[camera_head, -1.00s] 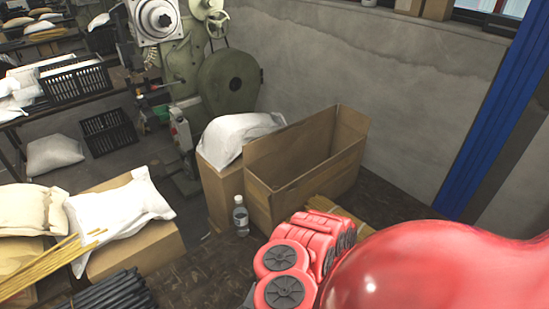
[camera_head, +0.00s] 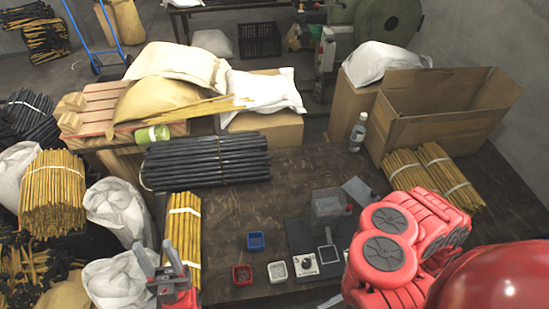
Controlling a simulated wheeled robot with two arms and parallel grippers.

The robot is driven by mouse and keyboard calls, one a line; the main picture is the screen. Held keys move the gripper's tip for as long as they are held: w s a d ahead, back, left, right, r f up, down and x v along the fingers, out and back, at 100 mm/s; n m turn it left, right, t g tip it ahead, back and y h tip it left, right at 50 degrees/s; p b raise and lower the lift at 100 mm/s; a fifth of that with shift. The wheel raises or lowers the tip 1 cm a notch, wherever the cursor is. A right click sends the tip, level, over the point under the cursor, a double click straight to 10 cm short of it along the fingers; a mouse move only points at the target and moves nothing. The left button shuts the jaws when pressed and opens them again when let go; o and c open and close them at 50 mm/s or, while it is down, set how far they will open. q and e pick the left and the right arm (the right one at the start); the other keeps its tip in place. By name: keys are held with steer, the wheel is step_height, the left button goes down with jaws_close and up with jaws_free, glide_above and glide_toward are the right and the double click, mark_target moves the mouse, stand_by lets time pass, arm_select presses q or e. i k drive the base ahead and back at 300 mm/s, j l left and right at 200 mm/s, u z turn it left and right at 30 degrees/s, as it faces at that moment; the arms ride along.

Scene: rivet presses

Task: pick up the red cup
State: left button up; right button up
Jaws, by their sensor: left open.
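The red cup (camera_head: 242,274) is a small square open container on the dark workbench, with something small and grey inside it. A blue cup (camera_head: 255,242) stands just behind it and a white cup (camera_head: 277,271) to its right. My left gripper (camera_head: 157,258) is at the lower left, open with its two fingers apart and nothing seen between them. It is to the left of the red cup and clear of it. My right arm fills the lower right, and its gripper does not show.
A black press fixture (camera_head: 327,255) with a clear guard stands right of the cups. Black rods (camera_head: 205,163), a bottle (camera_head: 357,133) and a cardboard box (camera_head: 440,115) lie farther back. The bench (camera_head: 285,185) is bare behind the cups.

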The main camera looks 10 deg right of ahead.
mark_target(242, 273)
steer(key=k+j, duration=1)
steer(key=j, duration=0.1)
